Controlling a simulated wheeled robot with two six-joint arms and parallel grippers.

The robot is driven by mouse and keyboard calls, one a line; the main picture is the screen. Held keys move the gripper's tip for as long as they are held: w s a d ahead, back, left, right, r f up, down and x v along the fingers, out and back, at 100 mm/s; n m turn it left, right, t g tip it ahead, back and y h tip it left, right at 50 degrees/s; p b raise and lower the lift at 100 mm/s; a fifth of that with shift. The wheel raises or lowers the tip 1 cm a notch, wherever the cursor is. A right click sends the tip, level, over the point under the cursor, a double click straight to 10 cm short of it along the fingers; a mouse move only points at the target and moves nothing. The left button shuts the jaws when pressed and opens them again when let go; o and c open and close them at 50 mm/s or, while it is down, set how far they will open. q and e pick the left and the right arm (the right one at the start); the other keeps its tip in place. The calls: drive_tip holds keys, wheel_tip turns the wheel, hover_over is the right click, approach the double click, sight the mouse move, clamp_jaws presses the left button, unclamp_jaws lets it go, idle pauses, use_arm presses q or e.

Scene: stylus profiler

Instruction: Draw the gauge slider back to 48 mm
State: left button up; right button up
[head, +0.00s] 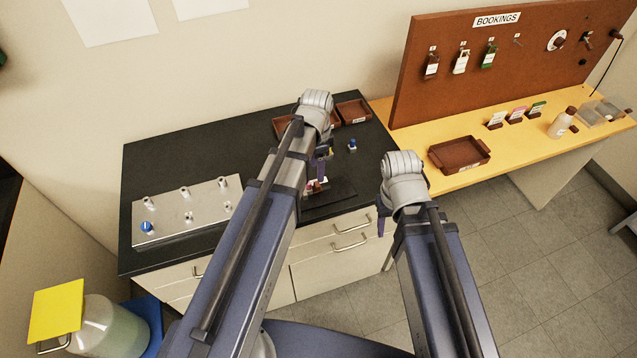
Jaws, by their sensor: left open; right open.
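My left arm reaches over the black bench, and its gripper (321,168) is open. It is above a dark flat plate (338,191) at the bench's front edge. Small pink and red-brown parts (316,185) show just below the gripper on that plate. I cannot make out the gauge slider or its scale, as my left arm and gripper cover much of this spot. I cannot tell whether the fingers touch anything. My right gripper (383,224) is open and empty, off the bench's right front corner.
A metal plate with several posts and a blue knob (186,210) lies on the bench (150,165) at left. Brown trays (354,111) and a small blue-topped item (352,145) are behind. The yellow table (420,130) at right holds a brown tray (459,153).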

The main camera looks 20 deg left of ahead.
sight(317, 184)
use_arm(q)
wheel_tip(317, 184, down, 7)
drive_tip(key=b, duration=0.6)
clamp_jaws()
idle(1.3)
